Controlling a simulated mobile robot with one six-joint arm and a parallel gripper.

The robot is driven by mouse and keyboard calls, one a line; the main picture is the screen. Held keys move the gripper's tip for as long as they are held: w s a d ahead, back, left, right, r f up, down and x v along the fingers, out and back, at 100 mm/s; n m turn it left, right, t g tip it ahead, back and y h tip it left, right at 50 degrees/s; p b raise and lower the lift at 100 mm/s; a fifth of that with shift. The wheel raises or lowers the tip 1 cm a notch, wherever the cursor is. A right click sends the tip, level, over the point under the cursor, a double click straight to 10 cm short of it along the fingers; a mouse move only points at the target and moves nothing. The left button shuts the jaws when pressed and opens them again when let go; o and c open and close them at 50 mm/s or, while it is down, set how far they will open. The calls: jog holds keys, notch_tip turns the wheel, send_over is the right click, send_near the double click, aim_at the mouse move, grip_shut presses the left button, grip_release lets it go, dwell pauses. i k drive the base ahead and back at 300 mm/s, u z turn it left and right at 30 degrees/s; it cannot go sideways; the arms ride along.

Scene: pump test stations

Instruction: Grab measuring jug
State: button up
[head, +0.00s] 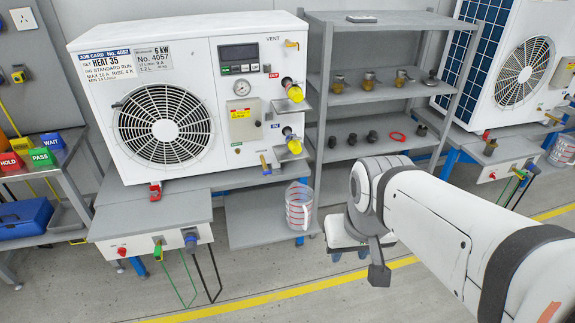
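The measuring jug (298,207) is clear with red markings. It stands upright on the low grey shelf below the right side of the heat pump unit. My gripper (349,256) is at the end of my white arm, to the right of the jug and apart from it. It is partly hidden by my own wrist. Its two dark fingertips show apart, with nothing seen between them.
The heat pump unit (230,140) stands above and left of the jug. A grey rack (365,95) with small fittings and a red ring stands behind my arm. The floor in front is clear.

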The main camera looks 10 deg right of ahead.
aim_at(299, 198)
jog(key=u, duration=0.35)
jog(key=k, duration=0.3)
jog(key=z, duration=0.8)
jog(key=i, duration=1.5)
jog(key=u, duration=0.75)
